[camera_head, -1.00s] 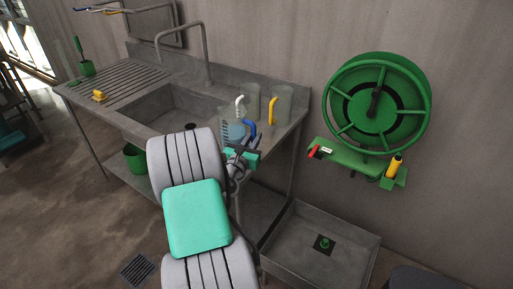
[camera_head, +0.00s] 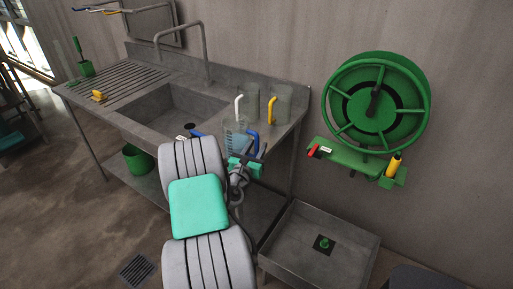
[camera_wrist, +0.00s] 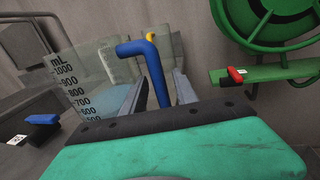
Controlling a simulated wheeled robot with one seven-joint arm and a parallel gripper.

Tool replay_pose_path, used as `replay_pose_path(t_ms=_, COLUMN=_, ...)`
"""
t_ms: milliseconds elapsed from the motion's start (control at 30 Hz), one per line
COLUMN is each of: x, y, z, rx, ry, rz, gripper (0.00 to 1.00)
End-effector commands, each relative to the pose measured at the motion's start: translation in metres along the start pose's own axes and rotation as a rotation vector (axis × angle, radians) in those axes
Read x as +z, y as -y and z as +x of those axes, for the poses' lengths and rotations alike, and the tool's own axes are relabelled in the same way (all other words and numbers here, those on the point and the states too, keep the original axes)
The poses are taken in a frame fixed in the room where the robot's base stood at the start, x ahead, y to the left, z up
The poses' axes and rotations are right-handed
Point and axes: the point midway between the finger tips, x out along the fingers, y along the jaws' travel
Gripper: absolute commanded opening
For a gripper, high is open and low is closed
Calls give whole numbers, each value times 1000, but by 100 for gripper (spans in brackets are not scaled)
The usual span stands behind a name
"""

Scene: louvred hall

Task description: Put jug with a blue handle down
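The jug with a blue handle (camera_head: 236,141) is clear, with measuring marks, and hangs over the right front of the sink bench (camera_head: 272,137). Its marks also show in the wrist view (camera_wrist: 88,85). My gripper (camera_head: 247,160) is at its blue handle (camera_wrist: 152,68), which stands between the two fingers in the wrist view. The fingers appear closed about the handle, though the contact itself is hidden. The jug's base is partly hidden by my arm, so I cannot tell whether it touches the bench.
A jug with a white handle (camera_head: 251,101) and one with a yellow handle (camera_head: 284,103) stand behind on the bench. The sink basin (camera_head: 172,107) is to the left. A blue lever with a white tag (camera_wrist: 42,119) is left of the jug. A green hose reel (camera_head: 376,104) hangs right.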

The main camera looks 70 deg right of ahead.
Motion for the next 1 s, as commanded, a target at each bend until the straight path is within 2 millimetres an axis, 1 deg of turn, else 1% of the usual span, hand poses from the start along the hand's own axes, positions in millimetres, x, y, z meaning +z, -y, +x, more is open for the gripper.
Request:
replay_pose_path(t_ms=267, x=3, y=0, z=0, rx=0, ry=1, rz=0, gripper=37)
replay_pose_path(t_ms=333, x=1, y=-1, z=-5, rx=2, ry=-1, rz=0, gripper=37)
replay_pose_path(t_ms=367, x=1, y=-2, z=-9, rx=3, ry=-2, rz=1, gripper=37)
replay_pose_path(t_ms=467, x=-1, y=-2, z=-30, rx=5, ry=-2, rz=-1, gripper=37)
replay_pose_path(t_ms=600, x=-1, y=-3, z=-68, rx=8, ry=0, rz=-3, gripper=37)
replay_pose_path(t_ms=733, x=0, y=-2, z=-98, rx=6, ry=-1, rz=-2, gripper=37)
replay_pose_path(t_ms=833, x=1, y=-1, z=-112, rx=3, ry=-1, rz=-1, gripper=37)
replay_pose_path(t_ms=900, x=2, y=-1, z=-118, rx=2, ry=0, rz=0, gripper=37)
replay_pose_path(t_ms=1000, x=3, y=0, z=-121, rx=-2, ry=-2, rz=15, gripper=37)
